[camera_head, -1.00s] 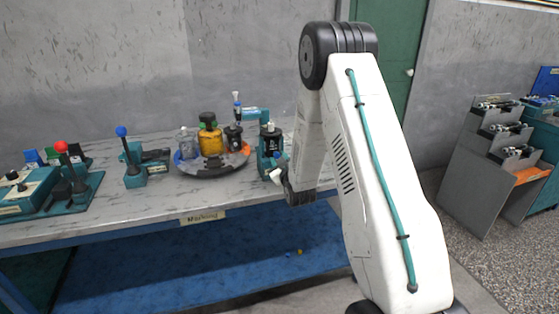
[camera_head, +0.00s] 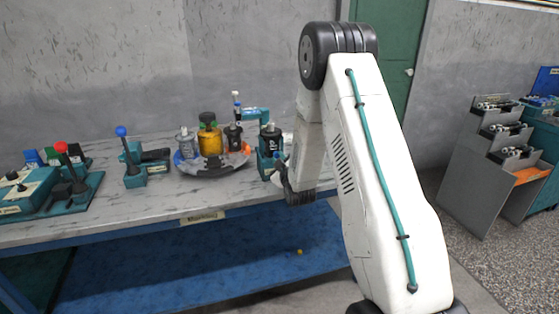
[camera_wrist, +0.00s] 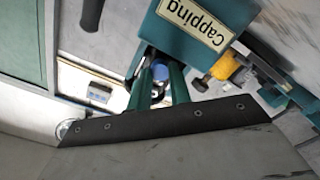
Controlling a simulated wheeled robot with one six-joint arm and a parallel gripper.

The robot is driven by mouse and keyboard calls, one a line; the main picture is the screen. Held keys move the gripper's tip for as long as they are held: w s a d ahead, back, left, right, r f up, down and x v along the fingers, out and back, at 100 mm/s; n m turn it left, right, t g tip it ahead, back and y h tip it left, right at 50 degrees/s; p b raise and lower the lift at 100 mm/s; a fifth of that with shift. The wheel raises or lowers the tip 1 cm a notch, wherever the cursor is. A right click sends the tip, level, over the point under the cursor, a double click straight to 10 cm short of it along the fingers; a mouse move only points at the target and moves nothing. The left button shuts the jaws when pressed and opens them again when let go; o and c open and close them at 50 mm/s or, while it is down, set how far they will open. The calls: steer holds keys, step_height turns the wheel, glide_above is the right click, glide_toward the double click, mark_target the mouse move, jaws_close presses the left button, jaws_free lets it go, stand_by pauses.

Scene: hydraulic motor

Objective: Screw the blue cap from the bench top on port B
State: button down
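In the head view, my gripper (camera_head: 283,174) is low at the front of a teal stand (camera_head: 263,163) with a black upper part, near the bench's right end. A small blue spot (camera_head: 281,156) shows beside the gripper; I cannot tell if it is the cap. In the wrist view, a teal block (camera_wrist: 190,20) carries a label reading "Capping". Below it, a small round blue piece (camera_wrist: 160,72) sits between two dark teal bars, above a dark bolted plate. Whether the fingers touch it is unclear. Port B cannot be identified.
The bench (camera_head: 120,215) holds a round tray (camera_head: 205,172) with several bottles, a blue-knobbed lever (camera_head: 122,131) and a red-knobbed lever unit (camera_head: 61,148). A small yellow piece (camera_head: 300,252) lies below the bench. A stepped rack (camera_head: 480,190) stands at right.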

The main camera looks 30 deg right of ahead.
steer(key=m, duration=0.5)
steer(key=shift+m, duration=0.4)
steer(key=m, duration=0.4)
steer(key=shift+w+m, duration=0.1)
steer(key=shift+m, duration=0.2)
steer(key=c, duration=1.5)
jaws_free()
